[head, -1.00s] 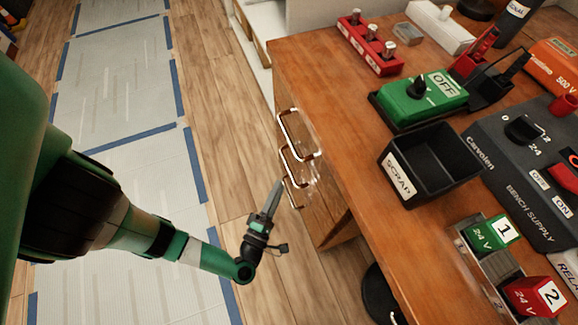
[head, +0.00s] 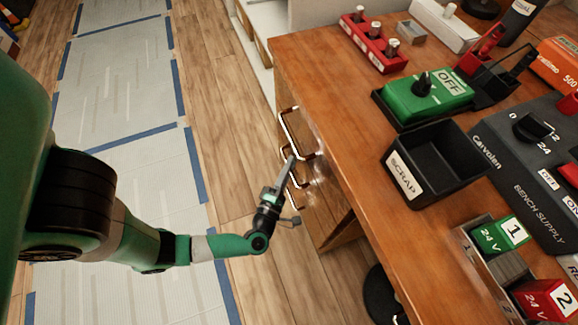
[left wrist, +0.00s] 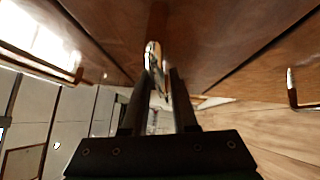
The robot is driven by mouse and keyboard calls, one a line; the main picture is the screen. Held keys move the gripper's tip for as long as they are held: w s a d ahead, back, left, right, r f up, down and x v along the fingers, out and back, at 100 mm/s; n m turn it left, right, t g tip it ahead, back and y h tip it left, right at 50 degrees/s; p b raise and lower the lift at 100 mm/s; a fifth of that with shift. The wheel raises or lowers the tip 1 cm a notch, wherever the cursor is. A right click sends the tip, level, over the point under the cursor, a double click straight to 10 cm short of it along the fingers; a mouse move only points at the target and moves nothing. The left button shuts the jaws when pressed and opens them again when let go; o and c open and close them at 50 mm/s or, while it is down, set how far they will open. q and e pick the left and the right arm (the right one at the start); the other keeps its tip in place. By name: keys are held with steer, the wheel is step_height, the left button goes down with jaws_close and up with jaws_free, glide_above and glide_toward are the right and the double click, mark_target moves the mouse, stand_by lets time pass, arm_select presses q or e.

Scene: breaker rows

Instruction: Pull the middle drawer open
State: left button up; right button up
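A wooden drawer unit under the workbench has three metal pull handles. The top handle (head: 287,130) shows clearly in the head view; the lower two are partly covered by my left gripper (head: 289,163). In the left wrist view, the middle drawer's handle (left wrist: 153,57) stands straight ahead at the fingertips. The fingers of the left gripper (left wrist: 160,85) are apart on either side of it, with gaps showing. Whether they touch it I cannot tell. The middle drawer front (left wrist: 205,35) looks flush in the unit. My right gripper is not in view.
Another drawer handle (left wrist: 40,62) is left of the fingers in the left wrist view, and a third handle (left wrist: 292,90) is at the right. The bench top (head: 330,75) overhangs nearby, with a black scrap bin (head: 450,165) near its edge. The floor (head: 225,130) left of the drawers is clear.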

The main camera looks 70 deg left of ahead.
arm_select(q)
jaws_close()
stand_by(1.1)
